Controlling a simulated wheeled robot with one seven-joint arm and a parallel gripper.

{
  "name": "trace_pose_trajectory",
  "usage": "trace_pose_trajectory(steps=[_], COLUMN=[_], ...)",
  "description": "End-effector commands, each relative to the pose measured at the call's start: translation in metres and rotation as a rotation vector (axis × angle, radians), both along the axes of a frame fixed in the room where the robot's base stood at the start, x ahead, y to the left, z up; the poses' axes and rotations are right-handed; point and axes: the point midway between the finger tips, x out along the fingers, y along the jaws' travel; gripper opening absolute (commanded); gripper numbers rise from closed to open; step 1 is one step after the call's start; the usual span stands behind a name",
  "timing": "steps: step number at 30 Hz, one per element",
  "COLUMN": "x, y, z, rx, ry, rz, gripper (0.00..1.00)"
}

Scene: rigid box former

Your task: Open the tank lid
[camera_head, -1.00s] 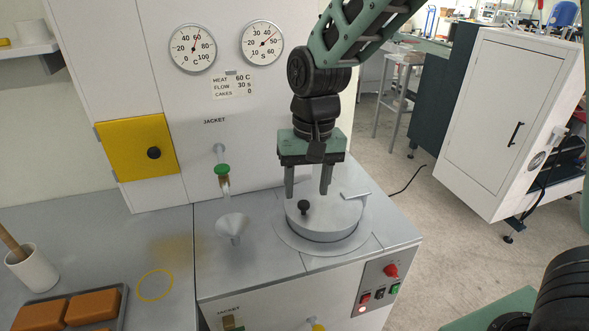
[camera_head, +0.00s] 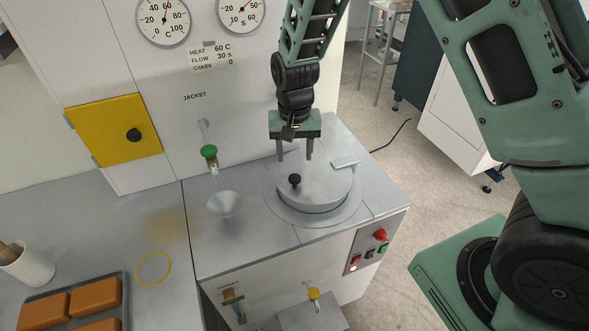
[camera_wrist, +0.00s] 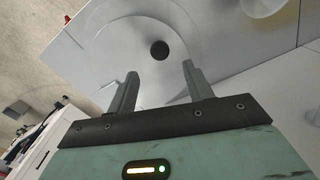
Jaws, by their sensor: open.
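The tank lid (camera_head: 322,190) is a round grey metal disc, lying shut on the tank top in the machine's counter. A small black knob (camera_head: 295,180) stands on its near left part; it also shows in the wrist view as a dark round spot (camera_wrist: 159,50). A flat hinge piece (camera_head: 345,163) sits at the lid's far right edge. My gripper (camera_head: 295,158) points down over the lid's far left part, behind the knob in the head view. Its two fingers are apart and empty. In the wrist view the knob lies beyond the fingertips (camera_wrist: 160,72), roughly between them.
A funnel (camera_head: 224,205) and a green-knobbed tap (camera_head: 209,152) stand left of the lid. A yellow door (camera_head: 115,130) is on the back panel. A tray of orange cakes (camera_head: 75,312) lies at the lower left. A switch panel (camera_head: 369,250) is on the front right.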

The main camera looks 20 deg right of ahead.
Motion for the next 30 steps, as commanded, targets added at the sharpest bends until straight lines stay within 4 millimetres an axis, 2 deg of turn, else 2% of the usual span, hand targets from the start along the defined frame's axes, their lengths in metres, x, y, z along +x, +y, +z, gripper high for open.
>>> trace_pose_trajectory(steps=[6, 12, 18, 25, 26, 30], x=[-0.001, -0.001, 0.0, 0.0, 0.0, 0.0], y=[-0.001, 0.0, 0.0, 0.0, 0.0, 0.0], z=[-0.042, -0.067, -0.077, -0.077, -0.077, -0.077], rx=[-0.001, 0.0, 0.0, 0.001, 0.001, 0.0], ry=[0.004, 0.003, 0.0, 0.0, 0.0, 0.0], rz=[-0.001, 0.0, 0.0, 0.0, 0.0, 0.0], gripper=[0.51, 0.51, 0.51, 0.51, 0.46, 0.07])
